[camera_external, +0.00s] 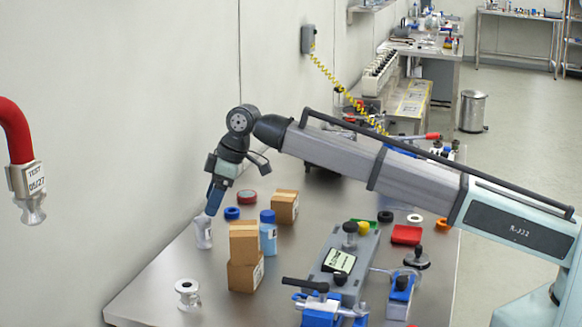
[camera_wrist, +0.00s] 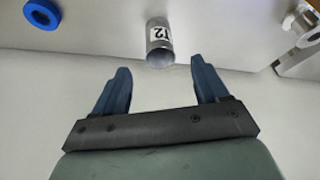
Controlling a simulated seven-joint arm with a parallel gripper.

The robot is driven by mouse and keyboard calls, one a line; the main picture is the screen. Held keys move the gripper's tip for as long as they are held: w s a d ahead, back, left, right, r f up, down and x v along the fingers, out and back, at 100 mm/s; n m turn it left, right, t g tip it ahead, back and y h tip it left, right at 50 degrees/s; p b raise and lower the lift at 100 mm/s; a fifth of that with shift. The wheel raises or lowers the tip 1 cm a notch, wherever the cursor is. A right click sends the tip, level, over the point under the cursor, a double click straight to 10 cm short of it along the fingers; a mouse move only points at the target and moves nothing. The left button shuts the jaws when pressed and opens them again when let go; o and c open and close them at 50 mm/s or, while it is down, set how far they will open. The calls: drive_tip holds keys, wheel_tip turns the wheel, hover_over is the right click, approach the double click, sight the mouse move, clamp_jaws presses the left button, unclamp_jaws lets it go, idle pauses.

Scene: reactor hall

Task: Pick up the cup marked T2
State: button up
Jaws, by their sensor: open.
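The cup marked T2 (camera_wrist: 160,38) is a small grey-metallic cup with a white label, ahead of my fingertips and roughly centred between them in the wrist view. In the external view a pale cup (camera_external: 203,233) stands on the table near the wall, just below my gripper (camera_external: 212,207); its label is hard to read there. In the wrist view my gripper (camera_wrist: 160,66) is open, with its two blue fingers apart and nothing held. I cannot tell whether the fingertips overlap the cup in height.
A blue ring (camera_external: 232,213) lies near the cup. A blue bottle (camera_external: 268,232) and stacked cardboard boxes (camera_external: 244,243) stand to its right. A white spool-like piece (camera_external: 187,293) stands nearer the front. The wall is close on the left. Bare table lies between cup and spool.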

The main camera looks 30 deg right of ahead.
sight(197, 238)
drive_tip(key=shift+x, duration=4.65)
drive_tip(key=shift+w+a+r, duration=0.1)
drive_tip(key=shift+a, duration=0.05)
drive_tip(key=c, duration=1.1)
